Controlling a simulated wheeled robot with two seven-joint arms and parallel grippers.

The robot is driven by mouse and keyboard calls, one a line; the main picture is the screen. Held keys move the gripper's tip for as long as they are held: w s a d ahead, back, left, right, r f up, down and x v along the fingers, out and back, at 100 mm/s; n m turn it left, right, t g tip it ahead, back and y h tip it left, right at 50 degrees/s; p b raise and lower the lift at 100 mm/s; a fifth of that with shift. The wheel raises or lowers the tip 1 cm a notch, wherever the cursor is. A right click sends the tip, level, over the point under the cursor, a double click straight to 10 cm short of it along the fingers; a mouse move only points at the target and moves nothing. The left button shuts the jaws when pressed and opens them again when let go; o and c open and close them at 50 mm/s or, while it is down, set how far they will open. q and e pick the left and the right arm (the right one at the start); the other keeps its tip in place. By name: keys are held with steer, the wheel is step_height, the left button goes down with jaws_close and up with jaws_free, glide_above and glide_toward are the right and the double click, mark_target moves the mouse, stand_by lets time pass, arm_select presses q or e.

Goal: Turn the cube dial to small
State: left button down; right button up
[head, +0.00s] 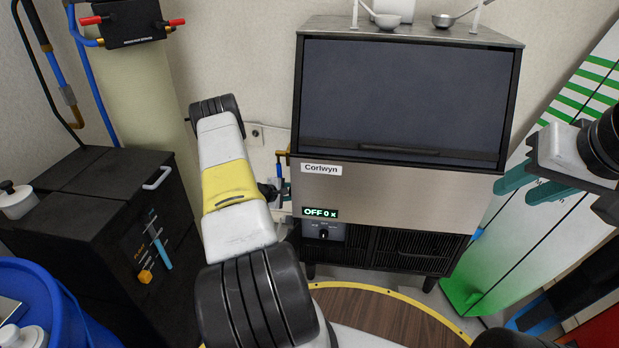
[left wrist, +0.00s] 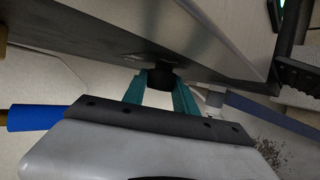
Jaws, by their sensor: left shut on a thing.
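The ice maker (head: 400,185) stands at the centre, with a display (head: 320,212) reading "OFF 0 x" and a small dark knob (head: 323,233) below it. My left arm reaches up to its left side, and the left gripper (head: 284,188) is mostly hidden behind the arm. In the left wrist view my left gripper (left wrist: 160,82) has its teal fingers shut on a dark round knob (left wrist: 160,76) on a grey panel. Its markings are not visible, so I cannot tell whether it is the cube dial. My right gripper (head: 530,184) is apart from the machine, its teal fingers spread and empty.
A black cabinet (head: 110,200) stands at left, and a blue bin (head: 50,300) at lower left. A green-and-white board (head: 540,210) leans at right. Metal scoops (head: 390,20) lie on top of the ice maker. Wooden floor (head: 380,315) shows in front.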

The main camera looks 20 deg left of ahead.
stand_by(0.4)
arm_select(q)
steer(key=c, duration=1)
jaws_free()
steer(key=shift+o, duration=0.2)
